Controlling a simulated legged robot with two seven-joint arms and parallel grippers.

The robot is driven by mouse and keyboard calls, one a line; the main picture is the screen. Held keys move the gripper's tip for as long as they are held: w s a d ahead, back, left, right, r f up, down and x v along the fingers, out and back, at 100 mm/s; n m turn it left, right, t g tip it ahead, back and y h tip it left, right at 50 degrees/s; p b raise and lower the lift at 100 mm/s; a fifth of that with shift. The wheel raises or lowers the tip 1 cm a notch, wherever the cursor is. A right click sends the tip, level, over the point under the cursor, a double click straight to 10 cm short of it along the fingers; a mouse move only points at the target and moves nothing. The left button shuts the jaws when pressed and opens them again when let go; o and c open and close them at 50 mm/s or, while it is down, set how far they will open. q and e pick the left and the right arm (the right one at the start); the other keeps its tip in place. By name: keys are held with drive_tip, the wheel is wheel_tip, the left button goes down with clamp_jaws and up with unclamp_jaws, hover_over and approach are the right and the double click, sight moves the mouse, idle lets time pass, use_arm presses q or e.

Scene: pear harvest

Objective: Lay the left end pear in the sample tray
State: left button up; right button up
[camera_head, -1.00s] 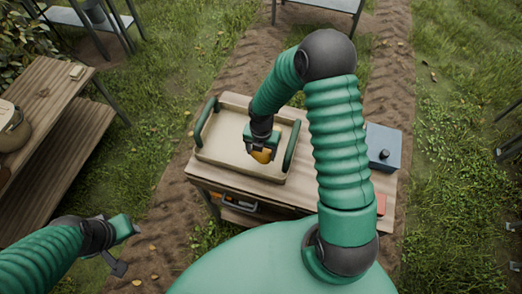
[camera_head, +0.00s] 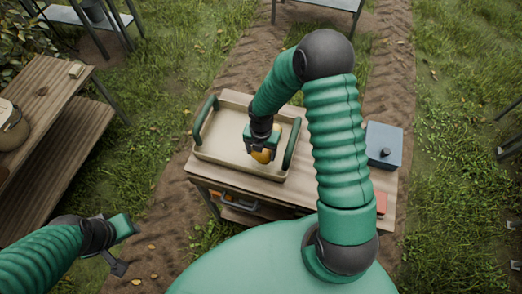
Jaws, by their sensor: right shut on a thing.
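The sample tray (camera_head: 225,152) is a beige tray with green handles, standing on the small wooden table in the middle. My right gripper (camera_head: 262,150) is over the right part of the tray, between its handles, pointing down. It is shut on a yellow-orange pear (camera_head: 262,156), partly hidden by the fingers. I cannot tell whether the pear touches the tray floor. My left gripper (camera_head: 122,246) is open and empty over the ground at the lower left, away from the tray.
A blue-grey box with a dark knob (camera_head: 383,146) and a red item (camera_head: 381,204) are at the table's right. A wooden bench (camera_head: 50,100) with a pot (camera_head: 12,128) stands at the left. Most of the tray floor to the left is bare.

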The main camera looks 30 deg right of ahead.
drive_tip(key=shift+f+b, duration=0.9)
drive_tip(key=shift+f, duration=0.55)
idle(0.5)
drive_tip(key=o, duration=1.6)
wheel_tip(320, 180, up, 17)
drive_tip(key=p, duration=0.1)
drive_tip(key=s+a+f+m+t+b, duration=0.1)
drive_tip(key=s+a+m, duration=0.2)
drive_tip(key=m, duration=1)
drive_tip(key=s+a+m+t+b, duration=0.1)
drive_tip(key=s+m, duration=0.5)
drive_tip(key=m, duration=0.7)
drive_tip(key=shift+a+f+t+b, duration=0.35)
drive_tip(key=shift+a+b, duration=0.1)
drive_tip(key=shift+a, duration=0.5)
